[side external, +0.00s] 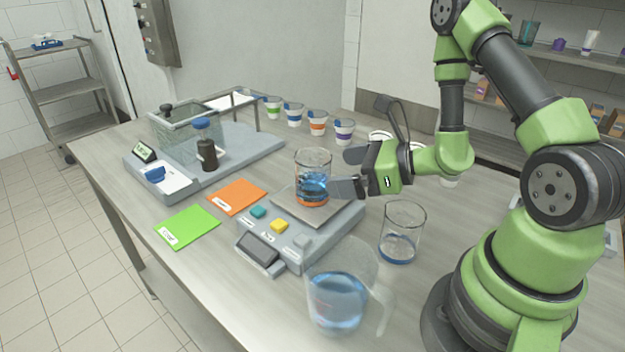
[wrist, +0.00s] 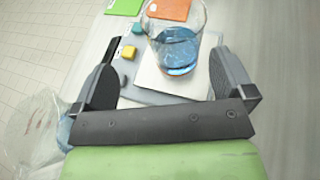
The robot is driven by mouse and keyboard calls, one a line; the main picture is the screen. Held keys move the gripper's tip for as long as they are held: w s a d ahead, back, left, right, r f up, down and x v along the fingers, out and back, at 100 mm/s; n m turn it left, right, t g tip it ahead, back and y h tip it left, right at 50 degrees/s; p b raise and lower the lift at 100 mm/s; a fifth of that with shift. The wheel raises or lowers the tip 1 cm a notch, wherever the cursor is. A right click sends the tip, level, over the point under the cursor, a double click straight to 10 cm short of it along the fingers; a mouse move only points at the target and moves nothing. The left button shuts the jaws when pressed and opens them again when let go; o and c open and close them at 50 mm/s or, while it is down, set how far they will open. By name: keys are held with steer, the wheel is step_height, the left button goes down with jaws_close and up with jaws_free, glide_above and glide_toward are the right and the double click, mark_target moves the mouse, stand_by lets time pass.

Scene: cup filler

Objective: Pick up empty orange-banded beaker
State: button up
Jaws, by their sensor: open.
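A clear glass beaker with an orange band at its base (side external: 312,178) stands upright on the scale's plate (side external: 338,211). It holds blue liquid, so it does not look empty. The wrist view shows the beaker (wrist: 176,45) ahead of my fingertips, in line with the gap between them. My gripper (side external: 347,172) is open and level, at the beaker's right side, with nothing held. One finger overlaps the beaker's right edge in the side view; I cannot tell whether it touches. The wrist view crops the beaker's top.
A blue-banded beaker (side external: 401,232) stands right of the scale (side external: 290,232). A clear pitcher of blue liquid (side external: 340,290) stands in front. Orange (side external: 237,196) and green (side external: 187,226) cards lie left. Several banded cups (side external: 318,122) line the back. A grey dispenser station (side external: 210,155) stands back left.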

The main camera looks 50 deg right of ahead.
mark_target(318, 180)
steer(key=shift+s+d+f+m+h, duration=0.1)
steer(key=shift+d+f+m+h, duration=0.2)
steer(key=shift+f, duration=0.2)
steer(key=shift+d+f+m+h, duration=0.3)
steer(key=shift+f, duration=0.2)
steer(key=x, duration=0.7)
